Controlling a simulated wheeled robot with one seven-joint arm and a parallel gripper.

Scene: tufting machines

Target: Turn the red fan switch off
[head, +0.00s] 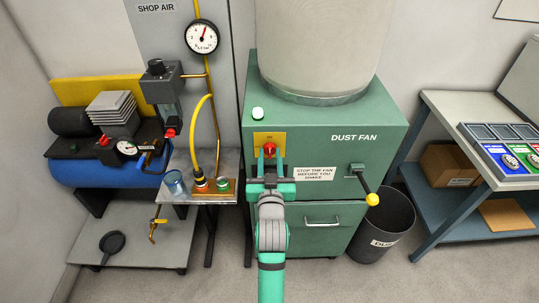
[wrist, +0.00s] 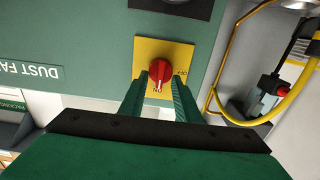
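The red fan switch (head: 269,149) is a round knob on a yellow plate (head: 260,138) on the front of the green dust fan cabinet (head: 325,215). In the wrist view the red knob (wrist: 159,68) has a pale pointer mark directed toward the ON label at the picture's bottom. The OFF label is at the plate's right side there. My gripper (head: 270,155) is in front of the switch, and it also shows in the wrist view (wrist: 159,82). Its fingers are apart, one on each side of the knob. I cannot tell whether they touch it.
A crank with a yellow knob (head: 372,198) juts out to the right of my gripper. A small stand (head: 180,190) with a yellow hose is close on the left. A dark bin (head: 385,225) and a workbench (head: 470,180) are on the right.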

